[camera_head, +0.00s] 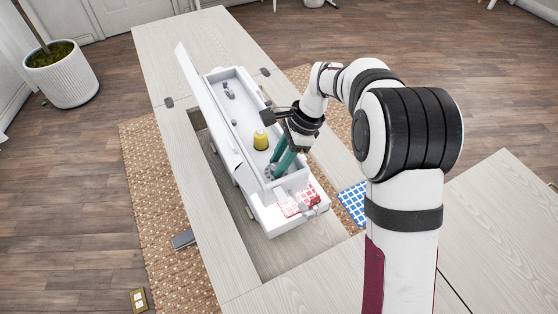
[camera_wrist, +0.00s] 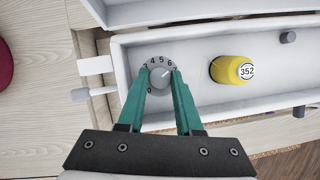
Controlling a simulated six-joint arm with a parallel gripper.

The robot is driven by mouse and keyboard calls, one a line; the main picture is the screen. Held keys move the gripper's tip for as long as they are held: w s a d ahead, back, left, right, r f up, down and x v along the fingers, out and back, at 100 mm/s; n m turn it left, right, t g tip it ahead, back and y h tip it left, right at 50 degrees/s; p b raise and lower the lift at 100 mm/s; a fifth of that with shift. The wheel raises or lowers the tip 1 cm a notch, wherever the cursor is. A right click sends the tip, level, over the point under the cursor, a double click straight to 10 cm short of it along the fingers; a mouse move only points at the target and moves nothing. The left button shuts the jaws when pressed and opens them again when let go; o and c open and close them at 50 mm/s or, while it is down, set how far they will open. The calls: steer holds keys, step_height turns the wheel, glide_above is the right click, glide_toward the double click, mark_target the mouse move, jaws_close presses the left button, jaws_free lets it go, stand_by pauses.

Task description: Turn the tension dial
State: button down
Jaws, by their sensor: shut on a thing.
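The tension dial (camera_wrist: 162,74) is a grey round knob with a ring of numbers, at the left end of the white machine's open compartment in the wrist view. My gripper (camera_wrist: 161,76) has its two teal fingers on either side of the dial, shut on it. In the head view the teal fingers of my gripper (camera_head: 276,166) reach down into the near end of the compartment, at the dial (camera_head: 270,171). The white sewing machine (camera_head: 283,217) lies in the cabinet opening with its long lid open.
A yellow thread spool labelled 352 (camera_wrist: 232,69) stands in the compartment beside the dial; it also shows in the head view (camera_head: 260,139). Red-patterned fabric (camera_head: 296,201) lies at the machine's near end. A blue-checked cloth (camera_head: 353,203) lies to the right. Compartment walls surround the dial closely.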

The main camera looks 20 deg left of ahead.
steer(key=n+g+h, duration=0.1)
steer(key=n, duration=0.3)
steer(key=shift+w+a+n, duration=0.1)
steer(key=shift+n, duration=0.2)
steer(key=n+h, duration=0.1)
steer(key=n, duration=0.1)
steer(key=n+g+h, duration=0.1)
steer(key=n, duration=0.2)
steer(key=shift+a+n, duration=0.15)
steer(key=shift+n, duration=0.15)
steer(key=n+h, duration=0.1)
steer(key=n, duration=0.1)
steer(key=n+h, duration=0.1)
steer(key=n, duration=0.2)
steer(key=shift+a+h, duration=0.15)
steer(key=shift+h, duration=0.15)
steer(key=n, duration=0.2)
steer(key=n+t+h, duration=0.1)
steer(key=n, duration=0.2)
steer(key=shift+a+h, duration=0.1)
steer(key=shift+h, duration=0.2)
steer(key=c, duration=0.8)
jaws_free()
steer(key=shift+c, duration=0.2)
steer(key=shift+r, duration=0.1)
